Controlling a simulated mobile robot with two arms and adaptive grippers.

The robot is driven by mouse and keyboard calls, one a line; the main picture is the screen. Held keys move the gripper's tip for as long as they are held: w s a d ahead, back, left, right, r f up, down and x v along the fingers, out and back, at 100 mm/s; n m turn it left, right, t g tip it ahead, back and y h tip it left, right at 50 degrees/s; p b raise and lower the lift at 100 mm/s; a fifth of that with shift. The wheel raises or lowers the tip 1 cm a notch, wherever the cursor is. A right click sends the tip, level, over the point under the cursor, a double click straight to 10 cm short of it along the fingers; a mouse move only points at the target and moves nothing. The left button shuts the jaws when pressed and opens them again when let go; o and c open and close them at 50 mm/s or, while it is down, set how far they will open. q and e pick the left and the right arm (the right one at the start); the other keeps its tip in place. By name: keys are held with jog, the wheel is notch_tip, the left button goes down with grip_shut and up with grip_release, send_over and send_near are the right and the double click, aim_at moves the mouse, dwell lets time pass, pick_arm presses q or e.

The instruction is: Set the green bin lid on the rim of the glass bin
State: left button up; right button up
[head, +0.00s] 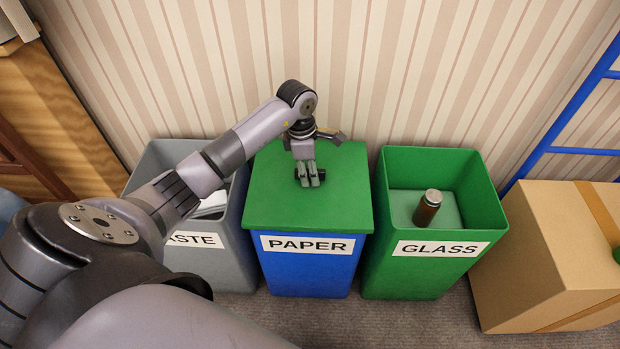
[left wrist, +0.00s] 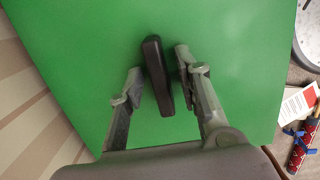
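The green bin lid (head: 310,205) lies flat on top of the blue bin labelled PAPER (head: 308,277). It fills most of the left wrist view (left wrist: 80,35). Its dark bar handle (left wrist: 157,75) stands near its middle. My left gripper (head: 310,178) is over the lid, pointing down. In the left wrist view its fingers (left wrist: 158,78) stand apart on either side of the handle, with a small gap to each side. The green glass bin (head: 421,273), labelled GLASS, is open to the right of the paper bin; a brown bottle (head: 427,208) stands inside. My right gripper is not in view.
A grey waste bin (head: 236,262) stands left of the paper bin, partly behind my arm. A cardboard box (head: 545,255) is right of the glass bin, with a blue metal frame (head: 560,125) behind it. The striped wall is close behind the bins.

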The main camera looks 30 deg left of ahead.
pick_arm(q)
grip_shut()
jog(key=shift+r, duration=0.15)
dwell(0.5)
